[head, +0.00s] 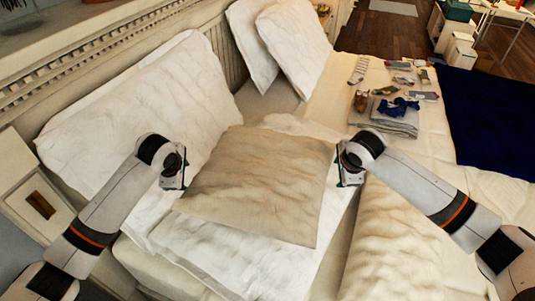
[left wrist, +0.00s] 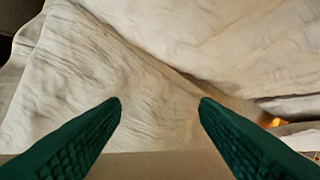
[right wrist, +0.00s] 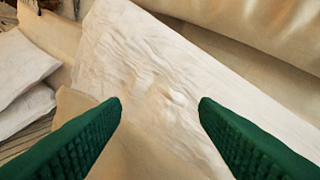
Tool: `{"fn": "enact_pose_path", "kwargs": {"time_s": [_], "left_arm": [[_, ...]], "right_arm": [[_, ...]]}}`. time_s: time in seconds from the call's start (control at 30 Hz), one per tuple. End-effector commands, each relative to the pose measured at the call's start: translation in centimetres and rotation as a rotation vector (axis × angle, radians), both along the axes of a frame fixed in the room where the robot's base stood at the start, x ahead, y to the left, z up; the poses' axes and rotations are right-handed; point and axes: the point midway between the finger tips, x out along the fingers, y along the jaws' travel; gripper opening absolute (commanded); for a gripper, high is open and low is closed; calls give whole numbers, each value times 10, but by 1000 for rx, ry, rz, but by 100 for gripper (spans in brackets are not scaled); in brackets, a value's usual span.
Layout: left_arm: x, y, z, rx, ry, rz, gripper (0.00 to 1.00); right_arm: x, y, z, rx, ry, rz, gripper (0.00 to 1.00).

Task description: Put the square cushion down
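The square cushion (head: 258,185) is beige and wrinkled. In the head view it lies nearly flat over white bedding in the middle of the bed, tilted slightly. My left gripper (head: 178,178) is at its left edge and my right gripper (head: 347,177) is at its upper right edge. In the left wrist view the fingers of my left gripper (left wrist: 160,105) are wide apart with nothing clamped between the tips. In the right wrist view the fingers of my right gripper (right wrist: 160,105) are also wide apart and empty. I cannot tell whether either gripper touches the cushion.
A large white pillow (head: 140,100) leans on the headboard at left, and two more white pillows (head: 292,48) stand at the back. A beige rolled cover (head: 395,240) lies at front right. Folded laundry (head: 388,122) and small items lie farther right, beside a dark blue cloth (head: 490,120).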

Motion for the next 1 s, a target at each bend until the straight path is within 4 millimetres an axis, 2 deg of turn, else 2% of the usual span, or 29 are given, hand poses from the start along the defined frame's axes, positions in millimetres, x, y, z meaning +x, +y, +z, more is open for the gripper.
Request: {"fn": "enact_pose_path", "kwargs": {"time_s": [0.37,0.57,0.6,0.73,0.97,1.0], "left_arm": [[0,-1,0,-2,0,-2,55],[0,8,0,1,0,0,55],[0,11,0,0,1,1,56],[-1,19,0,1,1,2,76],[-1,19,0,0,1,1,76],[-1,19,0,0,1,1,76]], "right_arm": [[0,1,0,2,1,3,55],[0,-9,0,-2,0,-2,55],[0,-12,0,-2,0,-2,55],[0,-19,0,0,0,-4,55],[-1,-20,0,0,1,-2,55],[-1,-20,0,0,1,-3,59]]}}
